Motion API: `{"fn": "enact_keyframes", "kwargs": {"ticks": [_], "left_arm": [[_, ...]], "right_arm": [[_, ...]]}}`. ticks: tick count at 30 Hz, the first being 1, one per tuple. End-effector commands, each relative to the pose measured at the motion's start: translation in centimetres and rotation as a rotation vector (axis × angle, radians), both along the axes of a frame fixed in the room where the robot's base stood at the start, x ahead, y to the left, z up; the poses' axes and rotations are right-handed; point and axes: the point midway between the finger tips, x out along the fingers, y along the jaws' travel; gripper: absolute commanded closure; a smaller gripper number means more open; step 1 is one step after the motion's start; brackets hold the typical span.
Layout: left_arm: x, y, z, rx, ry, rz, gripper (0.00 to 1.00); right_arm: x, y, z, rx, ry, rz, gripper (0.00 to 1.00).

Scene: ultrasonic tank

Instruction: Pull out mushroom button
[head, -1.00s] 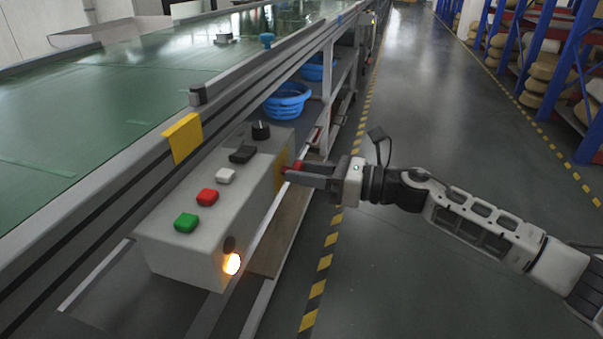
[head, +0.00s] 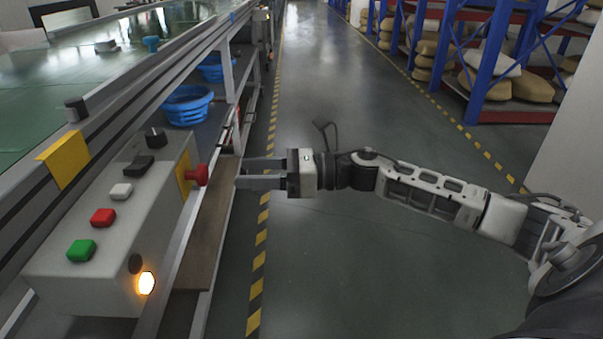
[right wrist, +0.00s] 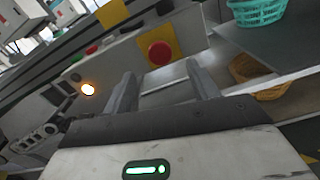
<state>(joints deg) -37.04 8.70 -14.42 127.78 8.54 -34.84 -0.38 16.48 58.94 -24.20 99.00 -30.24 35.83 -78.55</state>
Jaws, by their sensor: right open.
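The red mushroom button (head: 197,175) sticks out from a yellow plate on the right end face of the grey control box (head: 120,215). In the right wrist view the mushroom button (right wrist: 160,53) shows face-on as a red disc on the yellow plate, beyond the fingertips. My right gripper (head: 240,174) is open and empty, to the right of the button and apart from it. Its two fingers (right wrist: 160,85) point toward the box in the right wrist view. My left gripper is not in view.
The box top carries a green button (head: 81,250), a red button (head: 103,217), a white button (head: 121,191) and black switches. A lit lamp (head: 146,283) is on its front. Blue baskets (head: 188,104) stand on the shelf behind. The aisle floor (head: 340,250) is clear.

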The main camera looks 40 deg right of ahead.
Motion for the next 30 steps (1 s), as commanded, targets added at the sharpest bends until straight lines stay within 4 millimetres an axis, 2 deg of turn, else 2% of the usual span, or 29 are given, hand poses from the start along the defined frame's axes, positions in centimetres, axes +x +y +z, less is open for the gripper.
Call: {"fn": "enact_keyframes", "kwargs": {"ticks": [1,6,12,18,30], "left_arm": [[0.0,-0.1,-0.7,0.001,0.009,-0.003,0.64],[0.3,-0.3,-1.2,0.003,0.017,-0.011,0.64],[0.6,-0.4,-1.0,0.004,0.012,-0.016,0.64],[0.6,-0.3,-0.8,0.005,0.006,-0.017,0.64],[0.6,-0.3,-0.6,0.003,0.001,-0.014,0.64]], "right_arm": [[-0.8,-1.1,-0.4,-0.004,0.006,-0.001,0.41],[-2.7,-3.9,-0.3,-0.003,0.006,0.000,0.41],[-4.2,-6.1,-0.1,-0.001,0.004,0.001,0.41],[-4.8,-7.0,0.0,0.000,0.001,0.001,0.41],[-4.8,-7.1,0.0,0.000,0.000,0.001,0.41]]}}
